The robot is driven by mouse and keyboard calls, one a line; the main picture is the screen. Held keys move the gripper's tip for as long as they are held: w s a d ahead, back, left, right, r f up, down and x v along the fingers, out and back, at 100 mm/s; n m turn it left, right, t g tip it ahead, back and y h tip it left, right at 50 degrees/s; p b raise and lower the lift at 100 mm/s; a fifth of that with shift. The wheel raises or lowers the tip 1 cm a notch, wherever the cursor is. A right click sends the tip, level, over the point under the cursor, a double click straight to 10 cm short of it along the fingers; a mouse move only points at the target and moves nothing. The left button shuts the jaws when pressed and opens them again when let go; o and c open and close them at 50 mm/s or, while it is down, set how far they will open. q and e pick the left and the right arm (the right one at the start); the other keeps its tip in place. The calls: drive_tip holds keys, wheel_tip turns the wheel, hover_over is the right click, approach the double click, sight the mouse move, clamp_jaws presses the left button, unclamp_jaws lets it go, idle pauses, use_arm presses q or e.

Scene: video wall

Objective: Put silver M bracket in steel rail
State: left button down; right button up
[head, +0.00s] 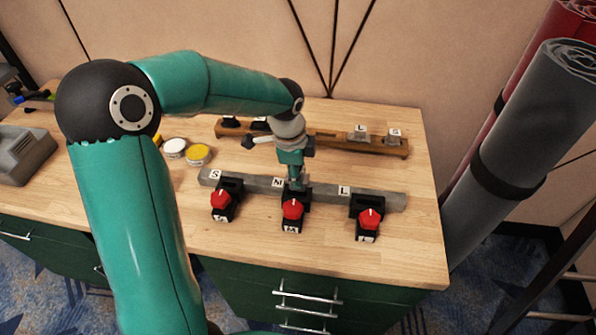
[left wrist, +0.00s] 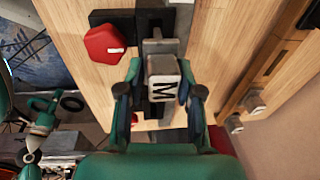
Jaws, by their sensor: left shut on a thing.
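The steel rail (head: 258,184) is a grey bar lying across the bench, with labels S, M and L along it. My left gripper (head: 296,183) points down over the middle M place of the rail. In the left wrist view, my left gripper (left wrist: 161,80) is shut on the silver M bracket (left wrist: 163,66), a grey block with a white M label, one finger on each side. The rail shows beneath the bracket, in line with it. The bracket's underside is hidden, so I cannot tell whether it is seated. My right gripper does not show.
Three black clamps with red knobs (head: 292,209) stand along the rail's front. Behind is a wooden rail (head: 330,138) holding other brackets, including one marked L (head: 358,134). Round tins (head: 197,155) stand left. Rolled material (head: 520,150) stands beyond the bench's right edge.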

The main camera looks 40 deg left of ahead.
sight(298, 191)
use_arm(q)
drive_tip(key=shift+f+b, duration=0.4)
idle(0.8)
drive_tip(key=shift+f+b, duration=0.5)
drive_tip(key=shift+f, duration=0.2)
drive_tip(key=shift+f, duration=0.2)
drive_tip(key=shift+f+b, duration=0.45)
drive_tip(key=shift+b, duration=0.1)
drive_tip(key=shift+f, duration=0.25)
idle(0.5)
drive_tip(key=shift+f+b, duration=0.4)
drive_tip(key=shift+b, duration=0.15)
drive_tip(key=shift+f, duration=0.2)
